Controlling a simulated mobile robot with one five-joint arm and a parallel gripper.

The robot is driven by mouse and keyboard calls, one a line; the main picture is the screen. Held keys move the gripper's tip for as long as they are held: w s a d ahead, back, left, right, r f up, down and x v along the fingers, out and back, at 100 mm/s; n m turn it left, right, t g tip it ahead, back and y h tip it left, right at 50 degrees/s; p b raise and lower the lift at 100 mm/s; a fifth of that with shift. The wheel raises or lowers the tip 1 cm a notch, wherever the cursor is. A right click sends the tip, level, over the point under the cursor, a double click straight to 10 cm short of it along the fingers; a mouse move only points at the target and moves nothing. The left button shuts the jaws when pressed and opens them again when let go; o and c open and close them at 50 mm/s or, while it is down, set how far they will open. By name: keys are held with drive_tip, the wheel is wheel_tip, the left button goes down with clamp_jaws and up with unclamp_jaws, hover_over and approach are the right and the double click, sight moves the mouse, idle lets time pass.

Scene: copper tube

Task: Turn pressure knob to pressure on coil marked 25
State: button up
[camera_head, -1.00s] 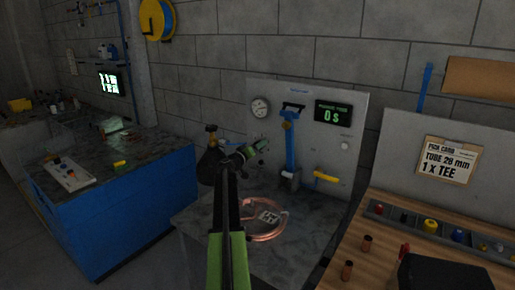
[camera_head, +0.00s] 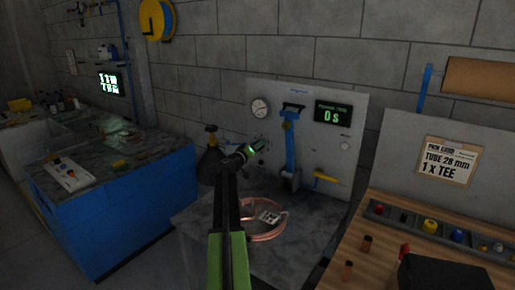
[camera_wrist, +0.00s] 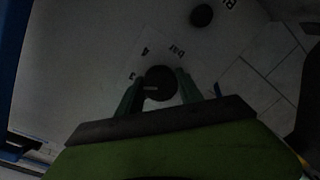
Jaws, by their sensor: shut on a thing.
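My gripper (camera_head: 254,150) reaches the grey panel (camera_head: 350,165) below the round gauge (camera_head: 260,108). In the wrist view, my gripper (camera_wrist: 160,95) has its green fingers on both sides of a dark round knob (camera_wrist: 160,76) and is shut on it. A pale pointer line shows on the knob. Dim marks around it include "4" and "bar"; the other marks are hard to read. The copper coil (camera_head: 282,234) lies on the bench below, with a white tag (camera_head: 269,217) whose number is too small to read. The gauge needle cannot be read.
A second dark knob (camera_wrist: 202,15) sits near the first. A dark cylinder (camera_head: 210,165) stands left of the gripper. A wooden bench (camera_head: 390,245) stands right.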

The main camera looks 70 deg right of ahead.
drive_tip(key=o, duration=1.4)
drive_tip(key=v, duration=1.7)
drive_tip(key=shift+a, duration=0.25)
